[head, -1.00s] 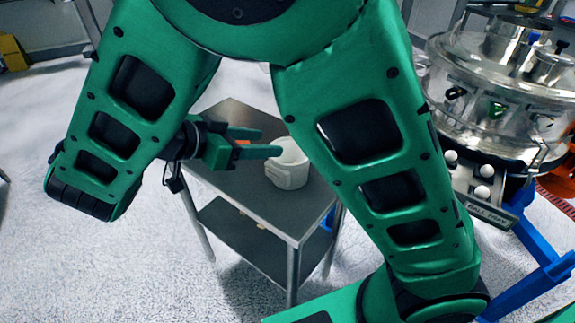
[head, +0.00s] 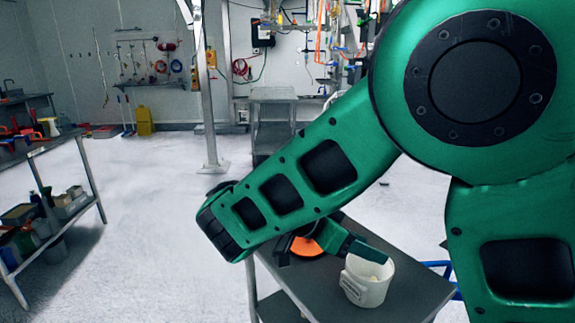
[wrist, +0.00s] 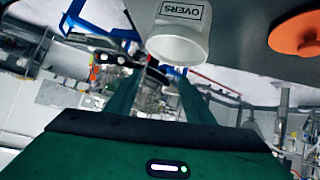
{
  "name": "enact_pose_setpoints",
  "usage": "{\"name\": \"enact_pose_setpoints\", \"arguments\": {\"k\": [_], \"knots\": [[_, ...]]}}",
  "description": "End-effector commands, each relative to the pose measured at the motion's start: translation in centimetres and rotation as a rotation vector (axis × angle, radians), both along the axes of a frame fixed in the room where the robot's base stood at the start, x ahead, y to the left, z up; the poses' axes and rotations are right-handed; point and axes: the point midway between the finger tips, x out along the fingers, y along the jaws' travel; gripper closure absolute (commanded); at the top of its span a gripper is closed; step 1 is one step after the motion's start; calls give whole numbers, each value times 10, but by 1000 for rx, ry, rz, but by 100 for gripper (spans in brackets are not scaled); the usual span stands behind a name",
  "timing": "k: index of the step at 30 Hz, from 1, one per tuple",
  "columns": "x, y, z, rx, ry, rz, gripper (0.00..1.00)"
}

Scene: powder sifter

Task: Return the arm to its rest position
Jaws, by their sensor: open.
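My green arm (head: 320,180) is raised, filling the right half of the head view, with its forearm bent down to the left. My gripper (wrist: 158,68) is open and empty, with its two green fingers apart in the wrist view. In the head view it is partly hidden behind my forearm, and one finger shows just behind and left of a white tub (head: 366,283). The tub stands upright on a small grey table (head: 412,280). In the wrist view the tub (wrist: 178,40) shows its "OVERS" label, above the fingers. I cannot tell whether a finger touches it.
An orange disc (head: 308,247) lies on the small table behind my forearm; it also shows in the wrist view (wrist: 297,36). A workbench with bins (head: 50,145) stands at the left. A metal post (head: 207,100) stands farther back. The floor between is clear.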

Motion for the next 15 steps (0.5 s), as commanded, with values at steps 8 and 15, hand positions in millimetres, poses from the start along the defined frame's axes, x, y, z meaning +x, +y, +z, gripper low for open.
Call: {"name": "enact_pose_setpoints", "arguments": {"k": [8, 15], "knots": [[-9, -103, -8, 184, 264, -6, 52], [-41, -169, -16, 368, 422, 48, 52]]}}
